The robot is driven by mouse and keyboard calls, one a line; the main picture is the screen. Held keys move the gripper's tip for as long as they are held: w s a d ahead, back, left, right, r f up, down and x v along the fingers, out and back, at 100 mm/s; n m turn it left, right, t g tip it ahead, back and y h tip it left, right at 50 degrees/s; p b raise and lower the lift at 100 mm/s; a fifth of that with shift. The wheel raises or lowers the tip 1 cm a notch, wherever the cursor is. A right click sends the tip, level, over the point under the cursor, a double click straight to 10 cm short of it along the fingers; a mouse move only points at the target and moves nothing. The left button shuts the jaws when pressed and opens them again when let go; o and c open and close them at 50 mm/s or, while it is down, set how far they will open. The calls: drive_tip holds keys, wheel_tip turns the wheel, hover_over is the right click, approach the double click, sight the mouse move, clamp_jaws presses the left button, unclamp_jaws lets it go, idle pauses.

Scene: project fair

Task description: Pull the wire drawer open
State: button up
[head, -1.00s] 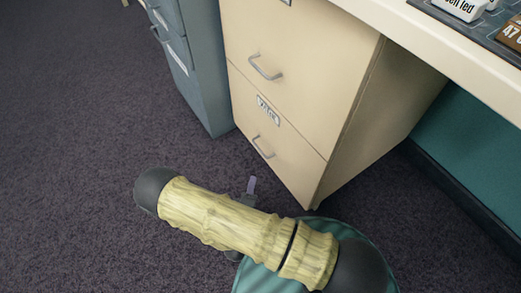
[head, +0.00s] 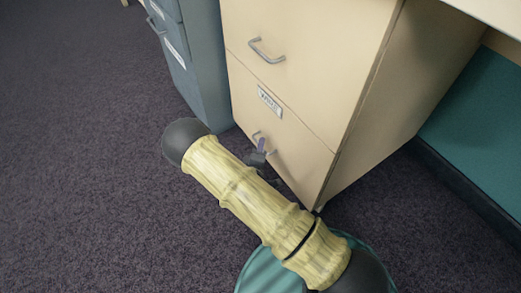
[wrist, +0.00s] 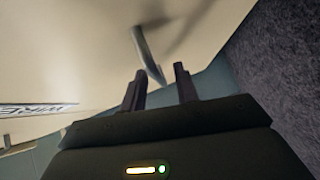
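The wire drawer (head: 284,135) is the lower drawer of a cream cabinet, shut flush, with a white label reading WIRE. Its grey bar handle (head: 256,134) is partly hidden by my gripper (head: 261,147), which is at the handle. In the wrist view my gripper (wrist: 160,72) is open, its two dark fingers apart. The handle (wrist: 145,48) reaches down toward the gap between the fingertips. I cannot tell whether the fingers touch it. The WIRE label (wrist: 38,109) shows at the left of the wrist view.
The upper drawer (head: 310,50) above is shut and has its own handle (head: 266,51). A blue-grey cabinet (head: 190,65) stands close on the left. A teal panel (head: 485,125) is on the right. Dark carpet (head: 80,150) in front is clear.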

drive_tip(key=shift+w+d, duration=0.1)
drive_tip(key=shift+w, duration=0.45)
drive_tip(key=shift+c, duration=0.4)
clamp_jaws()
drive_tip(key=shift+s, duration=0.1)
